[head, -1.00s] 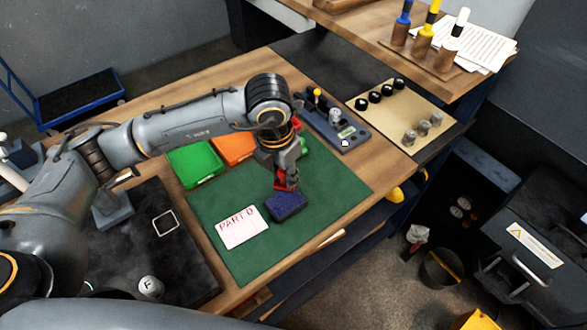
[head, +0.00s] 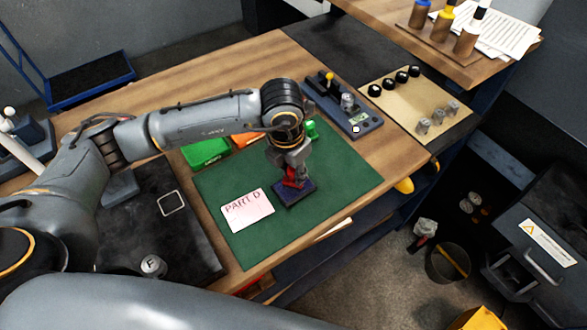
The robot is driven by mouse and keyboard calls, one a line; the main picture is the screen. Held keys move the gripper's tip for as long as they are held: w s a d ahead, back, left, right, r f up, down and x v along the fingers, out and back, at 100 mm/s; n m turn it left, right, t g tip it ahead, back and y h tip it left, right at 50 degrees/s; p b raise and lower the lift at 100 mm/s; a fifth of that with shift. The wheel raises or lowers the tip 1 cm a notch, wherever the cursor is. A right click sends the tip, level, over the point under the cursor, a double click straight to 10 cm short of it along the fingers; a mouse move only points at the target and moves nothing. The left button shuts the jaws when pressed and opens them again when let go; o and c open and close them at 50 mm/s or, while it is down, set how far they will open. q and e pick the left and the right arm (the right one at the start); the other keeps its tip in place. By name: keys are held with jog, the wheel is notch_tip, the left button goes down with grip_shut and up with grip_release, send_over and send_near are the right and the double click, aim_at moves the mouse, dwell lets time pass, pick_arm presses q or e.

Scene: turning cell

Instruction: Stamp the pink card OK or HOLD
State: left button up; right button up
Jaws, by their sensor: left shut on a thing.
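The pink card (head: 248,213), lettered "PART D", lies flat on the green mat (head: 262,243). My left gripper (head: 292,178) is shut on a red stamp (head: 291,183), whose lower end meets the dark blue ink pad (head: 304,196) right of the card. The gripper partly hides the stamp, and I cannot see its face. A green stamp-like piece (head: 312,129) stands at the back of the mat, behind the gripper. My right gripper is not in view.
A green tray (head: 207,153) and an orange tray (head: 247,139), partly hidden by my arm, sit behind the mat. A dark fixture with knobs (head: 346,109) and a tan panel (head: 412,105) stand at the back right. The mat's front is clear.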

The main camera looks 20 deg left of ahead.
pick_arm(q)
jog(key=shift+f+b, duration=0.55)
dwell(0.7)
jog(key=shift+b, duration=0.35)
dwell(1.2)
dwell(0.5)
jog(key=shift+r+p, duration=1.65)
jog(key=shift+r, duration=1.9)
